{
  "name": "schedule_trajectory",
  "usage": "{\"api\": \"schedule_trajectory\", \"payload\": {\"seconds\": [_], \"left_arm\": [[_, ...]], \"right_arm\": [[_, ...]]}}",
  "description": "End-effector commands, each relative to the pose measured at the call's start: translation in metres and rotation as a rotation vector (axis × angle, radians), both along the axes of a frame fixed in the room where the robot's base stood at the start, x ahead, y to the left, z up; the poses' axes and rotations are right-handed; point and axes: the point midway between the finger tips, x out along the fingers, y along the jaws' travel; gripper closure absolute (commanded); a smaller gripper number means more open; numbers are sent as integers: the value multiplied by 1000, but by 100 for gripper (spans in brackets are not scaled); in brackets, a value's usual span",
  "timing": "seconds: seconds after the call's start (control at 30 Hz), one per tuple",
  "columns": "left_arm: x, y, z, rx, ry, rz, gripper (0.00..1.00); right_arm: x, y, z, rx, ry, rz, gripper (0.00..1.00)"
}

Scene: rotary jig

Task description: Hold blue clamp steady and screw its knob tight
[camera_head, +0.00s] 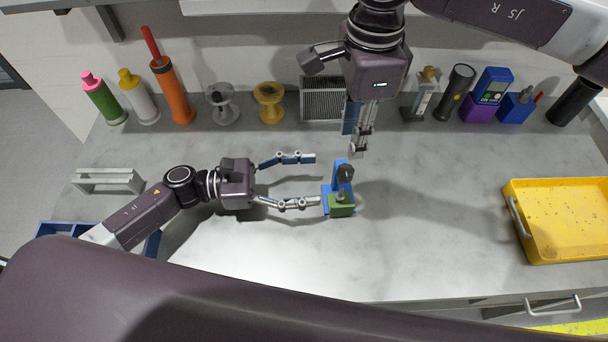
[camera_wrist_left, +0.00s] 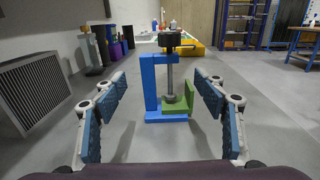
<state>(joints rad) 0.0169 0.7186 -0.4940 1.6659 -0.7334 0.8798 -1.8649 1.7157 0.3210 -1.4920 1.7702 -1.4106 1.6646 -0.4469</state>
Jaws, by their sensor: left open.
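The blue clamp (camera_head: 341,178) stands upright on the grey worktop, its dark knob (camera_head: 345,173) on top and a green block (camera_head: 341,207) at its base. In the left wrist view the blue clamp (camera_wrist_left: 150,87) stands ahead, with its knob (camera_wrist_left: 169,40) on a vertical screw above the green block (camera_wrist_left: 182,105). My left gripper (camera_head: 317,179) is open, its fingers pointing right at the clamp; in the wrist view its fingers (camera_wrist_left: 162,95) flank the clamp without visibly gripping it. My right gripper (camera_head: 357,146) hangs above and behind the clamp, its fingers pointing down; their opening is unclear.
A yellow tray (camera_head: 513,240) stands at the right. Bottles, spools (camera_head: 269,103), a grey vent (camera_head: 322,99) and several tools line the back wall. A grey bracket (camera_head: 107,181) lies at the left. The worktop right of the clamp is clear.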

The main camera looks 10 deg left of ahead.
Motion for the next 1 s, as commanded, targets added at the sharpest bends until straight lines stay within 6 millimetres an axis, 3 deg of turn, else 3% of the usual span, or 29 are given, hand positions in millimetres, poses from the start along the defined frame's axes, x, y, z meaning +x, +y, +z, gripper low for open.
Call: {"api": "schedule_trajectory", "payload": {"seconds": [0.5,0.87,1.0], "left_arm": [[19,-66,1,-2,-1,0,35],[20,-71,0,-1,0,0,35],[20,-71,1,-1,0,0,48]], "right_arm": [[0,0,0,0,0,0,71],[0,0,0,0,0,0,71],[0,0,0,0,0,0,71]]}}
